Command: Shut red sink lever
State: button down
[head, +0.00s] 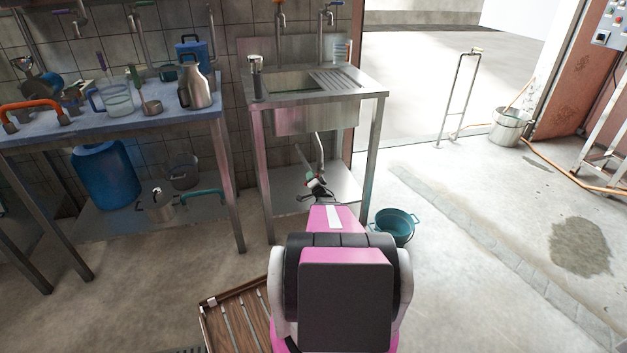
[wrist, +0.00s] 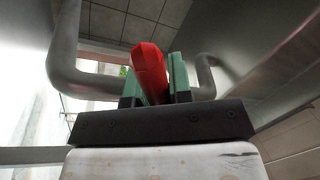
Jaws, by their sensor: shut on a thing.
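The red sink lever (wrist: 147,62) shows large in the wrist view, between the green-padded fingers of my gripper (wrist: 154,82). The fingers are shut on it. A grey metal pipe (wrist: 62,50) bends past on the left of the fingers, and another pipe bend shows to the right. In the head view my gripper (head: 315,184) is under the steel sink (head: 315,119), beside the sink's drain pipe (head: 319,150). The lever is too small to make out clearly there, and my arm hides part of that area.
The sink's legs (head: 372,137) and lower shelf (head: 342,188) surround the gripper. A teal bucket (head: 396,224) stands on the floor at right. A wooden slatted crate (head: 231,291) lies beside my arm. A blue-topped table (head: 132,119) with jugs stands left. The floor at right is mostly clear.

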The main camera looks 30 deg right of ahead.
jog(key=shift+a+r+m+h, duration=0.1)
jog(key=shift+r+m+h, duration=0.4)
jog(key=shift+m, duration=0.85)
jog(key=shift+a+r+m+h, duration=0.15)
jog(key=shift+r+m+h, duration=0.3)
jog(key=shift+m, duration=0.95)
jog(key=shift+a+r+m+h, duration=0.1)
jog(key=shift+r+m+h, duration=0.15)
jog(key=shift+r+m, duration=0.75)
jog(key=shift+f+m, duration=0.3)
jog(key=shift+m, duration=0.15)
jog(key=c, duration=1)
grip_release()
jog(key=shift+c, duration=0.2)
jog(key=v, duration=1)
jog(key=shift+s, duration=0.35)
jog(key=shift+a+f, duration=0.1)
